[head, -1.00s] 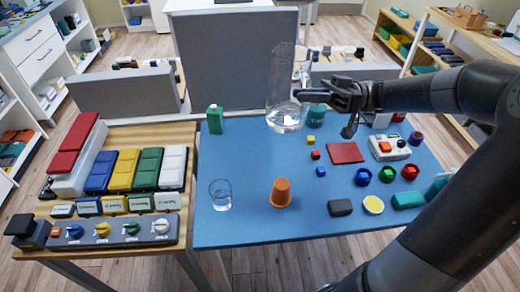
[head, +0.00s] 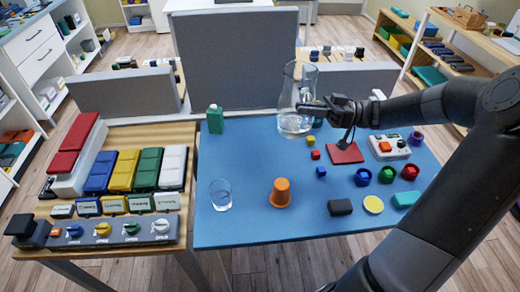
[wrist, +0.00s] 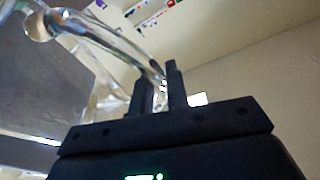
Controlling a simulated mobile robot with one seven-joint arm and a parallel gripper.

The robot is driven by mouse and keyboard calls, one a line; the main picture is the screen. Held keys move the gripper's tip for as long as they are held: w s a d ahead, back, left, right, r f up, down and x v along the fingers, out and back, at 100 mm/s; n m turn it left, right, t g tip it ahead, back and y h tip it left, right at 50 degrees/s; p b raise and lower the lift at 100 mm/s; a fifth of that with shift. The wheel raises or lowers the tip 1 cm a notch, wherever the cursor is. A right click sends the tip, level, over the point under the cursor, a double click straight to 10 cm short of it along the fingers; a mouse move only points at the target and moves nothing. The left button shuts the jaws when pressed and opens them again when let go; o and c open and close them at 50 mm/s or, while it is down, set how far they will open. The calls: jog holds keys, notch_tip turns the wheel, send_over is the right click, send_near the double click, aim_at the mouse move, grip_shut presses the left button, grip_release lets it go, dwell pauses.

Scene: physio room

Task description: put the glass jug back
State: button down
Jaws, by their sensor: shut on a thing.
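The glass jug (head: 291,108) is clear, with a little clear liquid at its bottom. It is held near upright over the back middle of the blue table (head: 240,170). My gripper (head: 325,108) is to the right of the jug and shut on its handle. In the wrist view my gripper (wrist: 160,90) has its two fingers on either side of the clear handle (wrist: 125,45). I cannot tell how far the jug's base is above the table. The jug partly hides a green thing behind it.
A green carton (head: 215,119) stands at the back left. A glass tumbler (head: 220,195) and an orange cup (head: 280,192) stand in front. A red mat (head: 345,153), small blocks and a white control box (head: 391,146) lie to the right. A grey screen (head: 236,60) rises behind.

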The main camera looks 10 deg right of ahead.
notch_tip(320, 180, down, 2)
jog(key=shift+f, duration=0.1)
jog(key=shift+a+f, duration=0.2)
jog(key=shift+f, duration=0.1)
jog(key=w+a+f, duration=0.4)
jog(key=a+f, duration=0.6)
jog(key=f, duration=0.1)
jog(key=shift+w+a, duration=0.2)
jog(key=shift+w, duration=0.15)
jog(key=c, duration=1.4)
grip_release()
